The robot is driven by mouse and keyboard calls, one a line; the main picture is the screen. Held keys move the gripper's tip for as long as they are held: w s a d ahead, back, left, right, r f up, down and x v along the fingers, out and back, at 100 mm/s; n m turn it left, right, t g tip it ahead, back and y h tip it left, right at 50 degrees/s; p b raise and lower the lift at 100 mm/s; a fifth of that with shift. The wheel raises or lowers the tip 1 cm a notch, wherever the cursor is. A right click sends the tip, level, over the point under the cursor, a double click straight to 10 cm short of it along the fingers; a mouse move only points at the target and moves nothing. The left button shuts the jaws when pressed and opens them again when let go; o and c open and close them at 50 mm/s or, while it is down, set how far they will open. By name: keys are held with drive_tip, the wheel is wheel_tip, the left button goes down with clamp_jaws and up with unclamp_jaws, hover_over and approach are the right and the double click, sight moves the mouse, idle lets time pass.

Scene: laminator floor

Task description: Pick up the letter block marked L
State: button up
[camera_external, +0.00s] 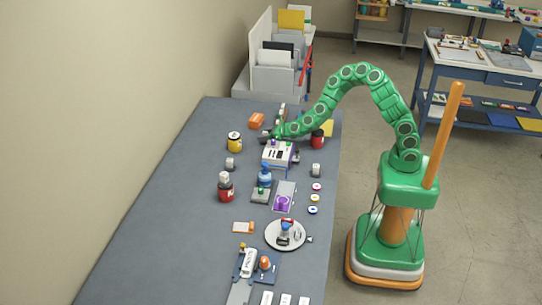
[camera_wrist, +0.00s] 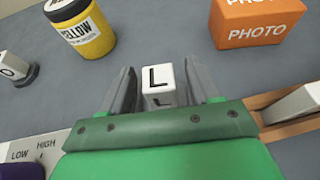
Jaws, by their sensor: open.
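The letter block marked L (camera_wrist: 158,77) is a small white cube with a black L on its face. In the wrist view it sits on the grey table between the two fingers of my gripper (camera_wrist: 160,85). The fingers are open, with one on each side of the block; the left finger looks nearer to it, and I cannot tell whether either touches it. In the external view my gripper (camera_external: 272,136) is low over the far part of the table, and the block cannot be made out there.
A yellow jar (camera_wrist: 82,28) stands left of my gripper and an orange PHOTO box (camera_wrist: 257,22) right of it. Another letter block (camera_wrist: 12,66) is at the far left. A white machine with LOW and HIGH marks (camera_wrist: 32,152) is close at lower left. Bare table (camera_wrist: 160,25) lies beyond the block.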

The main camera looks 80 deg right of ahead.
drive_tip(key=shift+x, duration=0.9)
clamp_jaws()
